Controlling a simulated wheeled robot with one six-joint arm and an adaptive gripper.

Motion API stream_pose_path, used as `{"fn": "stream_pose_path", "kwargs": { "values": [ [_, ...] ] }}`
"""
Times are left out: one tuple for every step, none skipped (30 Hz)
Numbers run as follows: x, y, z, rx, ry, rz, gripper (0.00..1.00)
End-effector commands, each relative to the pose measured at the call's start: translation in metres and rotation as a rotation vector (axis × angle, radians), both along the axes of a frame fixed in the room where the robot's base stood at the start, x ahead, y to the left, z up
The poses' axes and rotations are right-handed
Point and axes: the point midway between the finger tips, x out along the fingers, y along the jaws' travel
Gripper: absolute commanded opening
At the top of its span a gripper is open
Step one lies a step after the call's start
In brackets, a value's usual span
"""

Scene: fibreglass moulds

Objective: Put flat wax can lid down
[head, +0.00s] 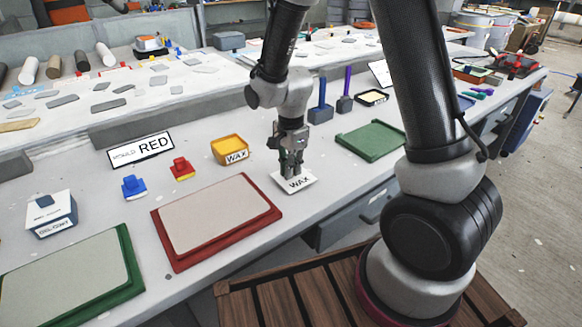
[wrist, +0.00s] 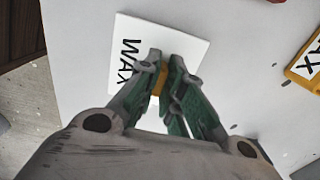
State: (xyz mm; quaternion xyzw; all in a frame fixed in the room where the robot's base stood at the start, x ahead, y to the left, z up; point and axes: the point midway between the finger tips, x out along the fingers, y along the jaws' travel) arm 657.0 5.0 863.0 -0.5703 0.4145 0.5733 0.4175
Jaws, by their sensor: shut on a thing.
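The flat wax can lid is a white square plate marked WAX (head: 299,184), near the front edge of the bench. It also shows in the wrist view (wrist: 128,50), with a small yellow piece between my fingertips. My gripper (head: 291,172) points down over the lid and is shut on that yellow piece. The lid looks at or just above the bench top; I cannot tell if it touches. The yellow wax can (head: 231,148) stands open, to the left of and behind the lid. Its edge shows at the right of the wrist view (wrist: 307,66).
A red mould (head: 276,214) with a grey panel lies left of the lid. A green tray (head: 371,140) is to the right. Bare bench surrounds the lid.

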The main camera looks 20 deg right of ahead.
Motion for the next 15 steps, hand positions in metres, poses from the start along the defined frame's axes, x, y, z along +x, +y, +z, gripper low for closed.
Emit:
{"fn": "stream_pose_path", "kwargs": {
  "values": [
    [-0.0003, -0.0001, -0.0019, 0.000, 0.001, 0.000, 0.00],
    [-0.0001, 0.0000, -0.0014, 0.000, 0.000, 0.000, 0.14],
    [-0.0001, 0.0000, -0.0012, 0.000, 0.000, 0.000, 0.22],
    [-0.0001, 0.0000, -0.0012, 0.000, 0.000, 0.000, 0.27],
    [-0.0001, 0.0000, -0.0012, 0.000, 0.001, 0.000, 0.30],
    [-0.0002, -0.0001, -0.0011, 0.000, 0.001, 0.000, 0.30],
    [-0.0001, 0.0000, -0.0011, 0.000, 0.001, 0.000, 0.30],
    [-0.0001, 0.0000, -0.0011, 0.000, 0.001, 0.000, 0.30],
    [-0.0002, -0.0001, -0.0011, 0.000, 0.001, 0.000, 0.30],
    [-0.0002, -0.0001, -0.0011, 0.000, 0.001, 0.000, 0.30],
    [-0.0002, -0.0001, -0.0011, 0.000, 0.001, 0.000, 0.30],
    [-0.0002, -0.0001, -0.0010, 0.000, 0.001, 0.000, 0.30],
    [-0.0001, 0.0000, -0.0008, 0.000, 0.001, 0.000, 0.30],
    [-0.0001, 0.0000, -0.0002, 0.000, 0.000, 0.000, 0.30],
    [0.0000, 0.0000, 0.0017, 0.000, 0.000, 0.000, 0.30]
  ]
}}
